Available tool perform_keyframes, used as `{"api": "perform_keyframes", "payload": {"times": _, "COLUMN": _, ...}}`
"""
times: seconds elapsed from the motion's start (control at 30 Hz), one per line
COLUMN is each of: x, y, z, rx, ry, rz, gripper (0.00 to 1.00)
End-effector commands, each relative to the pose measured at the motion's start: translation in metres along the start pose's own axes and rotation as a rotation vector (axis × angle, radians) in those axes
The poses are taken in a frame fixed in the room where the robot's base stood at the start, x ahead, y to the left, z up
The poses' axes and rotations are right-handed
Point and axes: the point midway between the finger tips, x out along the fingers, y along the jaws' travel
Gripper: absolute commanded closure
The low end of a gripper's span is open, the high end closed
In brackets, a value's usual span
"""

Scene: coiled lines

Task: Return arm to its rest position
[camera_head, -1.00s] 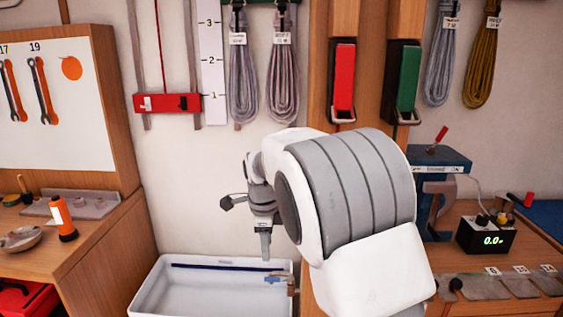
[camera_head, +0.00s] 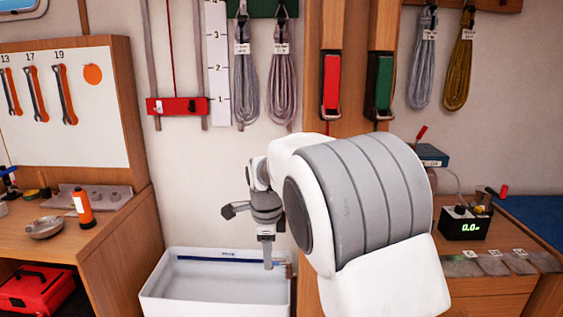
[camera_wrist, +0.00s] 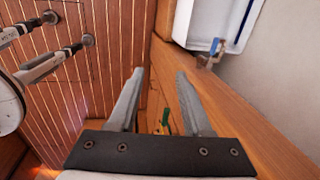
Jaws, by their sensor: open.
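My gripper (camera_head: 268,258) hangs fingers down in front of the white basin (camera_head: 215,254) in the head view, with my arm's large white and grey link filling the right of centre. In the wrist view my gripper (camera_wrist: 158,95) shows two grey fingers standing apart with nothing held between them. The white basin (camera_wrist: 194,28) is at the top of the wrist view, with a blue and brown fitting (camera_wrist: 214,48) at its edge. My forearm hides part of the wooden post and workbench.
Coiled lines (camera_head: 245,85) hang on the wall beside a red handle (camera_head: 331,85) and a green handle (camera_head: 380,85). A display box (camera_head: 465,225) stands on the right bench. A red toolbox (camera_head: 36,290) is lower left.

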Motion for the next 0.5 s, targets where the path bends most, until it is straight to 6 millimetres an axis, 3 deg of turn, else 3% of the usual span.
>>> {"api": "perform_keyframes", "payload": {"times": 0.03, "x": -0.025, "y": 0.001, "z": -0.013, "rx": -0.034, "ry": -0.013, "rz": -0.017, "gripper": 0.51}}
{"api": "perform_keyframes", "payload": {"times": 0.27, "x": -0.091, "y": 0.032, "z": -0.056, "rx": -0.282, "ry": -0.049, "rz": -0.06, "gripper": 0.51}}
{"api": "perform_keyframes", "payload": {"times": 0.5, "x": -0.157, "y": 0.084, "z": -0.101, "rx": -0.602, "ry": -0.049, "rz": -0.131, "gripper": 0.51}}
